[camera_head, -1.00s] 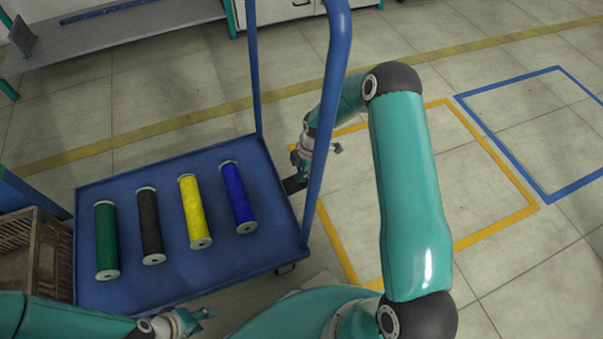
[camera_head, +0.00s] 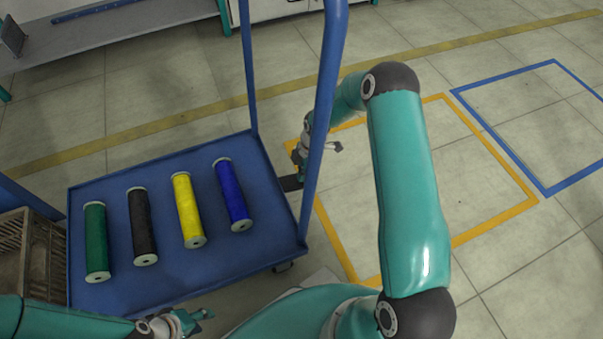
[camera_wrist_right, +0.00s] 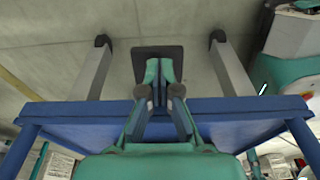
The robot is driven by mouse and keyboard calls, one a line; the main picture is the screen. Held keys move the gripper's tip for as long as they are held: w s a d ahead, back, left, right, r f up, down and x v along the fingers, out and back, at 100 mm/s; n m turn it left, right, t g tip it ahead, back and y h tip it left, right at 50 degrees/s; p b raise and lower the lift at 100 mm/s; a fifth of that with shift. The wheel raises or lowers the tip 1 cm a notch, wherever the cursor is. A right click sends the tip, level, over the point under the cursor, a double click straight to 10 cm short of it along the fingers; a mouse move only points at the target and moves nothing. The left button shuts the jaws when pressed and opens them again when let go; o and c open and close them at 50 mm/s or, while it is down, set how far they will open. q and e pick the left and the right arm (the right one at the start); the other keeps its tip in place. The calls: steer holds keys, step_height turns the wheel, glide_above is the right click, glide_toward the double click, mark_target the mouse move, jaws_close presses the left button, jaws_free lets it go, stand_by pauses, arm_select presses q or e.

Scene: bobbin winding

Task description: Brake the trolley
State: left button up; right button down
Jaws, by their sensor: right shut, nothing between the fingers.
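The blue trolley (camera_head: 180,273) stands in front of me, with its post and handle (camera_head: 323,120) rising at the right end. A dark flat plate (camera_head: 290,183) sticks out low at that end, and I take it for the brake pedal. It also shows in the right wrist view (camera_wrist_right: 176,54). My right gripper (camera_wrist_right: 159,63) is shut and empty, with its fingertips over the plate; I cannot tell whether they touch. In the head view the post partly hides it. My left gripper (camera_head: 208,314) is beside the trolley's near edge, too small to read its jaws.
Green (camera_head: 97,240), black (camera_head: 142,225), yellow (camera_head: 188,210) and blue (camera_head: 233,195) spools lie on the deck. A brown crate (camera_head: 35,250) is at the left. Orange (camera_head: 490,232) and blue (camera_head: 500,125) floor markings at right enclose clear floor.

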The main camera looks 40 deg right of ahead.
steer(key=shift+d+f+b, duration=0.15)
steer(key=shift+f+b, duration=0.15)
steer(key=shift+f, duration=0.35)
steer(key=shift+s, duration=0.1)
steer(key=shift+d+r+p, duration=0.1)
steer(key=shift+r+p, duration=0.25)
steer(key=shift+r, duration=0.1)
steer(key=s+d+r+p, duration=0.1)
steer(key=d+r+p, duration=0.3)
steer(key=r, duration=0.6)
steer(key=d, duration=0.2)
steer(key=shift+s+d+r, duration=0.25)
steer(key=shift+d+r, duration=0.15)
steer(key=shift+s, duration=0.1)
